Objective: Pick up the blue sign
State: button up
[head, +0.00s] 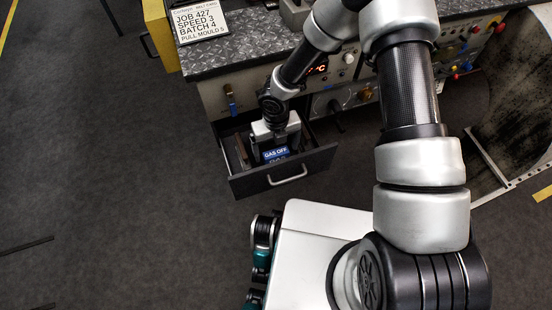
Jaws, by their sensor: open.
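The blue sign (276,154) reads "GAS OFF" in white letters. It is inside the open drawer (285,176) of the machine bench, behind the drawer's front panel. My gripper (274,148) reaches down into the drawer, right at the sign. It is open. The fingers are small and dark here, and I cannot tell whether they touch the sign or stand around it. The sign's lower part is hard to make out against the dark drawer.
A metal handle (287,176) is on the drawer front. The bench top (250,48) carries a white job card (199,20). A blue-handled valve (230,99) is on the bench face above the drawer. A large drum (520,85) stands at right. Floor at left is clear.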

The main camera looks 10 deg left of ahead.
notch_tip(320, 180, down, 3)
jog(key=shift+r, duration=0.2)
jog(key=c, duration=1.2)
jog(key=shift+r, duration=0.1)
